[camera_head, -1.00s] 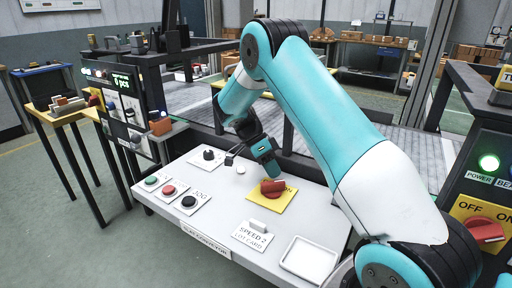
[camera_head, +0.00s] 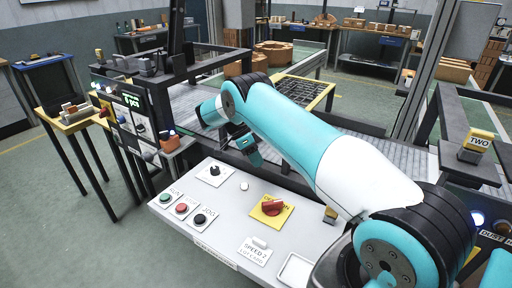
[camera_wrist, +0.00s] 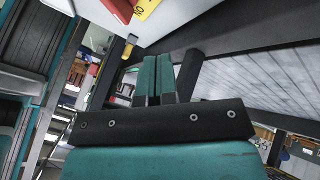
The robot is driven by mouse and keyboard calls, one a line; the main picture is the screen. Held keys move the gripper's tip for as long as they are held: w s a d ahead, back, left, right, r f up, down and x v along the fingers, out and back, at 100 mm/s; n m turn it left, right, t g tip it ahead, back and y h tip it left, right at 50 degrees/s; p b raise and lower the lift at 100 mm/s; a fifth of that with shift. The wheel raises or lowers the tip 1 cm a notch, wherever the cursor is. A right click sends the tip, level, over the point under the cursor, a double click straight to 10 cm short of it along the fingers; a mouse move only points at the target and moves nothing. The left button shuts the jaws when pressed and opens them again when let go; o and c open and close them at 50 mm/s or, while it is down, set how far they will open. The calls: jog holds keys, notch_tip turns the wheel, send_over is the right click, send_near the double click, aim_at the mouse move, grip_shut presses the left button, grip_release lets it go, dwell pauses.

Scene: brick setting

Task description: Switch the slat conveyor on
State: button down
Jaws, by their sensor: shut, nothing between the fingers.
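The slat conveyor (camera_head: 420,155) runs behind a white control panel (camera_head: 225,215) labelled for it. On the panel a red rotary switch (camera_head: 273,207) sits on a yellow plate (camera_head: 264,220); "ON" reads at the plate's right, and the other label is hidden. I cannot tell the knob's exact setting. My gripper (camera_head: 257,161) is shut and empty above the panel's back edge, behind and apart from the switch. In the wrist view the closed teal fingers (camera_wrist: 155,62) show, with the red switch (camera_wrist: 118,8) and yellow plate (camera_wrist: 146,8) at the top.
The panel also has green (camera_head: 165,198), red (camera_head: 181,208) and black (camera_head: 199,219) buttons, a black knob (camera_head: 214,171) and a white tray (camera_head: 295,269). A second machine with a "TWO" sign (camera_head: 479,144) stands right. A left console (camera_head: 133,115) shows a green display.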

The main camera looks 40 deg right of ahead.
jog(key=shift+w+r+p, duration=0.1)
jog(key=shift+r+p, duration=0.05)
jog(key=shift+p, duration=0.25)
dwell(0.4)
jog(key=s+a+r+n+t, duration=0.1)
jog(key=a+r+n+t, duration=0.2)
jog(key=a+r+n, duration=0.45)
jog(key=s+a+r+n+t, duration=0.2)
jog(key=a+r+n, duration=0.2)
jog(key=r+n, duration=0.6)
jog(key=s+a+r+n+y, duration=0.2)
jog(key=s+a+r+n, duration=0.1)
jog(key=s, duration=0.6)
jog(key=s+a+r+n+t+y, duration=0.1)
jog(key=s+a+r+n+y, duration=0.1)
jog(key=s+a+n, duration=0.3)
jog(key=s+a+r+n+t+y, duration=0.1)
jog(key=s+a+n, duration=0.4)
jog(key=s, duration=0.8)
jog(key=a+r+y, duration=0.1)
jog(key=a+r, duration=0.1)
jog(key=a, duration=0.1)
jog(key=shift+r, duration=0.4)
